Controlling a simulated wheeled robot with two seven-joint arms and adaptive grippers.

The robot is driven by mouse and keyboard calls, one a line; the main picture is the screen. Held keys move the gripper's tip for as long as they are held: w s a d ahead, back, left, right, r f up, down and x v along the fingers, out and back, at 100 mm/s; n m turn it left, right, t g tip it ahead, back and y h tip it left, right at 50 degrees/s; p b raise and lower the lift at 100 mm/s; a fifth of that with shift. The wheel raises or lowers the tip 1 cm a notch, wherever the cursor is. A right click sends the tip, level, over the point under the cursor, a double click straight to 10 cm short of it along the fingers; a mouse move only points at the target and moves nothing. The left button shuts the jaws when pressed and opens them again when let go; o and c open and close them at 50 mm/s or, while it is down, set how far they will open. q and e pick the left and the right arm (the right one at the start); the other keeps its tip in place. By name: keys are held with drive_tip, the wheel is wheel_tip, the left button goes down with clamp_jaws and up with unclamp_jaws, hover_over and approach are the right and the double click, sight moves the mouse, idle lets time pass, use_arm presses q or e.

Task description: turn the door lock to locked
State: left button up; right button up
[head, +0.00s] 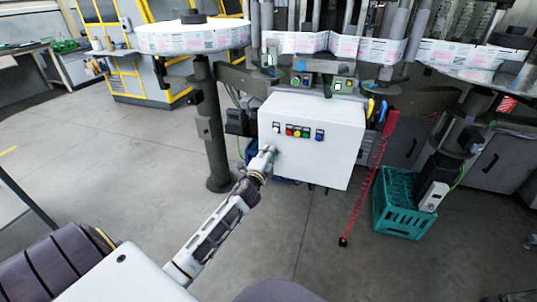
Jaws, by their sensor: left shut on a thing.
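A white control box (335,150) with a row of small coloured buttons and switches (298,132) hangs on the machine in the middle of the head view. My left gripper (270,149) is at the lower left part of the box's front face. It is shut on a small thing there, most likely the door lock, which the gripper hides. I cannot tell which way the lock is turned. My right gripper is not in view.
A teal crate (402,226) stands on the floor to the right. A red coiled cord (366,190) hangs beside the box. A grey post (216,135) stands left of the box. Reels of labels (193,38) sit above. The floor at left is clear.

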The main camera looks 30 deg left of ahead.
use_arm(q)
drive_tip(key=shift+n, duration=0.5)
drive_tip(key=o, duration=1.1)
drive_tip(key=shift+c, duration=0.2)
drive_tip(key=v, duration=1.2)
